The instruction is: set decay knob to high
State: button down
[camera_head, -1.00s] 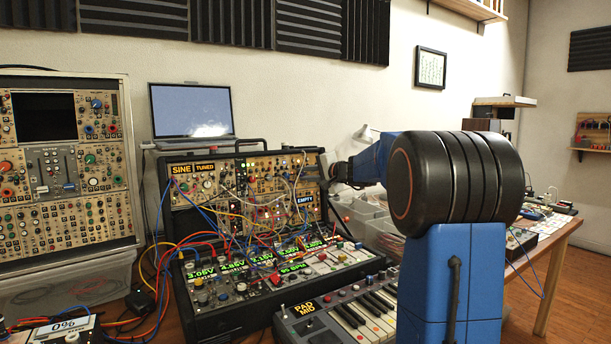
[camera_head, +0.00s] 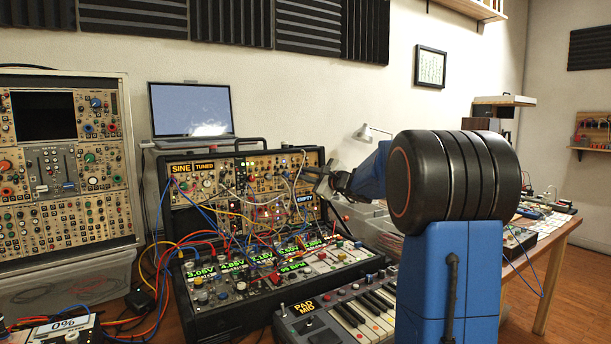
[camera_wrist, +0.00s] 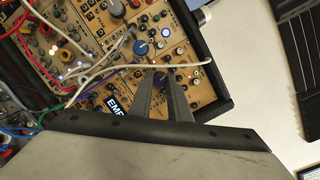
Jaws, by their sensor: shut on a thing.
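The modular synth case (camera_head: 325,158) stands upright behind the sloped case, with my gripper (camera_head: 316,172) at the right part of its panel. In the wrist view my gripper's two grey fingers (camera_wrist: 161,76) reach down to the panel. They are shut on a small dark purple knob (camera_wrist: 161,79) between their tips. A larger blue knob (camera_wrist: 140,47) sits just beyond it, apart from the fingers. No label reading decay is legible, and the held knob's setting cannot be read.
Patch cables cross the panel, and a pale cable (camera_wrist: 150,65) passes close to my fingertips. A laptop (camera_head: 192,110) stands behind the case. A keyboard (camera_head: 345,315) is in front at the right. A lamp (camera_head: 364,132) is behind my arm.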

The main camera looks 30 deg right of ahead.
jog(key=shift+f+m+t, duration=0.15)
jog(key=shift+m+t, duration=0.15)
jog(key=shift+m, duration=0.8)
jog(key=c, duration=1.7)
grip_release()
jog(key=shift+o, duration=0.2)
jog(key=shift+s+d, duration=0.1)
jog(key=shift+s, duration=0.45)
jog(key=s+d, duration=0.2)
jog(key=s, duration=1.4)
jog(key=shift+d+f, duration=0.15)
jog(key=shift+d, duration=0.25)
